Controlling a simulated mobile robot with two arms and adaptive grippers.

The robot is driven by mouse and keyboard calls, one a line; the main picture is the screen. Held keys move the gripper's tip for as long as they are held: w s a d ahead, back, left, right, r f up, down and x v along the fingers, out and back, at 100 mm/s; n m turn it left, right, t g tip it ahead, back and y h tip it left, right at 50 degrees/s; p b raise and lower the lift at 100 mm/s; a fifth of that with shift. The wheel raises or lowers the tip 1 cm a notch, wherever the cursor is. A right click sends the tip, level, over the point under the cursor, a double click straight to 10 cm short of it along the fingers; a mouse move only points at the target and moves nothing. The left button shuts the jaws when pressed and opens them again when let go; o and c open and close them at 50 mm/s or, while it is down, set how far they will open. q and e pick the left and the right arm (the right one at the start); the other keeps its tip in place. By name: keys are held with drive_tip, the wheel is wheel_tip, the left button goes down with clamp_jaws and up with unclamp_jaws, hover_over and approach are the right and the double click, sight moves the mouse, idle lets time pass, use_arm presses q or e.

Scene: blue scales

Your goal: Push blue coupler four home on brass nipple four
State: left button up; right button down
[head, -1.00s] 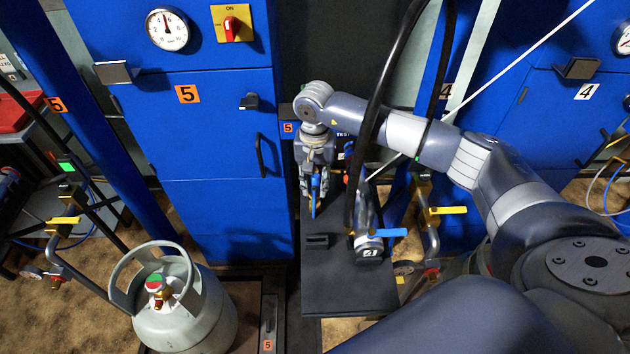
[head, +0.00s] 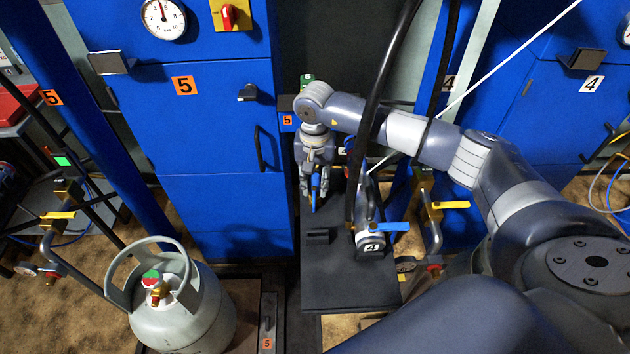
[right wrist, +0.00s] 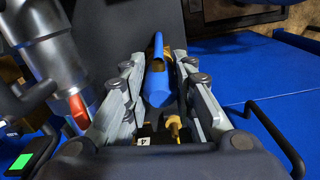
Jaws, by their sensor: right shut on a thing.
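My right gripper (head: 316,190) points down over the dark bench top (head: 345,285), in front of the blue cabinets. It is shut on a blue coupler (right wrist: 158,85), which shows between its grey fingers in the right wrist view. The coupler also shows as a blue strip at the fingertips in the head view (head: 315,186). A small brass nipple (right wrist: 174,124) shows beside the coupler's near end, close to a tag marked 4 (right wrist: 145,141). I cannot tell whether coupler and nipple touch. My left gripper is out of view.
A grey cylinder with a blue lever and a 4 label (head: 371,243) stands right of my gripper, with a black hose (head: 377,90) above it. A small black block (head: 318,236) sits on the bench. A grey gas bottle (head: 185,310) stands front left.

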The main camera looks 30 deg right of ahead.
sight(315, 177)
drive_tip(key=shift+f, duration=0.25)
drive_tip(key=c, duration=1.2)
unclamp_jaws()
drive_tip(key=shift+c, duration=0.2)
wheel_tip(315, 177, up, 12)
drive_tip(key=shift+r, duration=0.1)
